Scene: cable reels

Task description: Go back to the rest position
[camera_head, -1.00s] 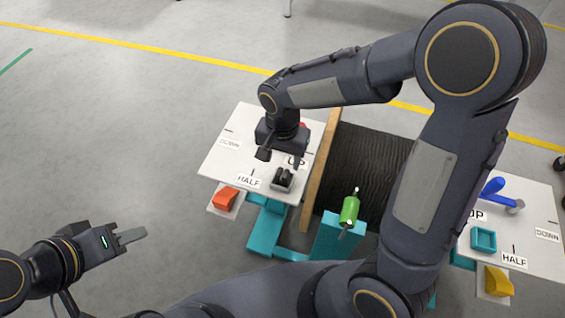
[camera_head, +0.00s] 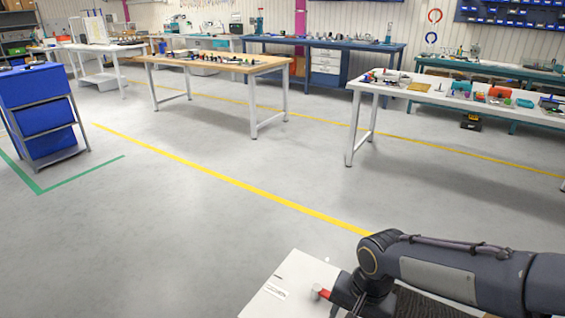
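In the head view my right arm comes in from the lower right, and its wrist and gripper (camera_head: 352,294) point down at the bottom edge. The fingertips are cut off or hidden, so I cannot see whether they are open. The gripper is over the right part of a white panel (camera_head: 283,287), beside a lever with a red handle and a grey knob (camera_head: 319,291). I cannot tell whether they touch. A dark ribbed surface (camera_head: 425,305) shows partly under the arm. My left gripper is out of view.
A wooden-topped workbench (camera_head: 215,62) and a white workbench (camera_head: 400,84), both bearing small items, stand farther back.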

